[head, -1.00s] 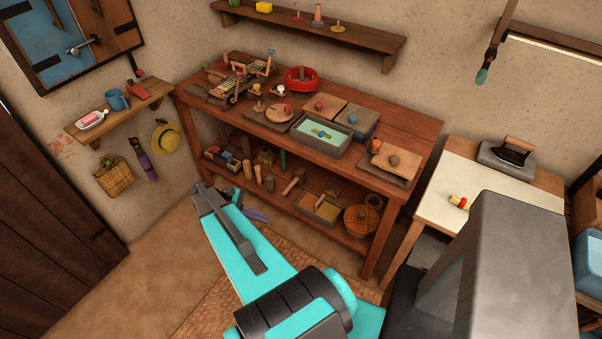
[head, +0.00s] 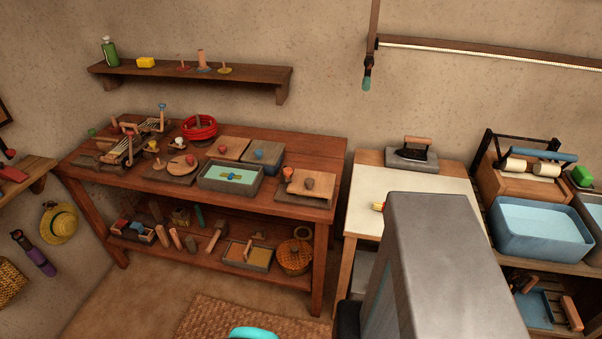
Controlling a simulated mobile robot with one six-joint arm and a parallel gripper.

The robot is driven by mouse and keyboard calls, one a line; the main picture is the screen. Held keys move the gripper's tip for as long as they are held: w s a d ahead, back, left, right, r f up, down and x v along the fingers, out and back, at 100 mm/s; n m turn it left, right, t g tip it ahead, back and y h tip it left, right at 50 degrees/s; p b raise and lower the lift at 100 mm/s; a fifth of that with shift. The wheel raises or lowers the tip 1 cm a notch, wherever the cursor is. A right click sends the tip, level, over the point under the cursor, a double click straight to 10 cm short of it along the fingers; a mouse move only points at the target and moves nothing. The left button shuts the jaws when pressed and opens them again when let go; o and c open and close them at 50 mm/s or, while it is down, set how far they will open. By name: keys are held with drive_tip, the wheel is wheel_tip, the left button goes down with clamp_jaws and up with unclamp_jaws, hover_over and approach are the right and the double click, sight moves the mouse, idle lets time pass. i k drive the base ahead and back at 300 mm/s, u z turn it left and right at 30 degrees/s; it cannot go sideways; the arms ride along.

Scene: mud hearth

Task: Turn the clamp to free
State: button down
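I cannot surely pick out the clamp at this size. A wooden slatted device (head: 128,147) with upright posts, one with a blue knob (head: 162,107), stands at the left end of the workbench; whether the clamp is part of it I cannot tell. My gripper is out of view; only a small teal piece of my arm shows at the bottom edge.
A blue basin (head: 540,226) is farther right. A woven mat (head: 215,318) lies on the floor.

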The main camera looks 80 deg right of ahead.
sight(287, 171)
drive_tip(key=z, duration=0.9)
drive_tip(key=k, duration=1.2)
drive_tip(key=z, duration=0.35)
drive_tip(key=i, duration=0.75)
